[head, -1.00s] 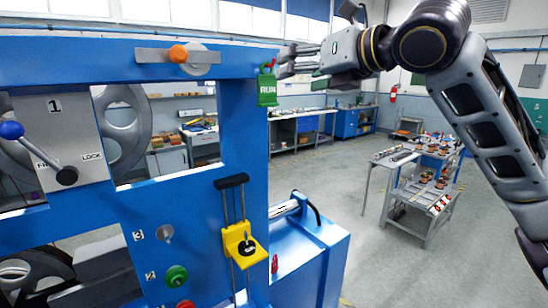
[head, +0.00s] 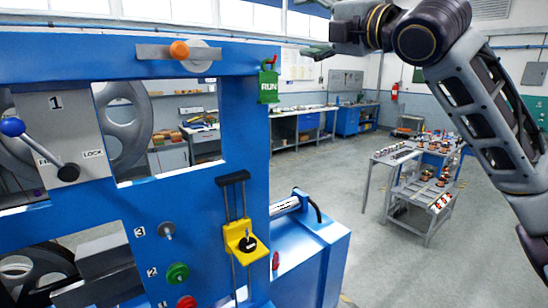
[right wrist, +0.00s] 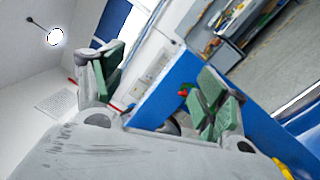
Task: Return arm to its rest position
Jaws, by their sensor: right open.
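My right arm (head: 480,110) comes in from the right in the head view, bent at the elbow. Its gripper (head: 318,28) is at the top centre, in front of the windows, with its fingers spread apart. In the right wrist view the right gripper (right wrist: 160,92) shows two separated fingers with green pads and nothing held between them. My left gripper is not in view.
The machine carries a blue-knobbed lever (head: 40,150) beside the LOCK label, an orange-knobbed bar (head: 178,52), a yellow slider (head: 240,240) and coloured knobs (head: 177,273). A metal cart (head: 420,195) with parts stands at the right. The floor between them is clear.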

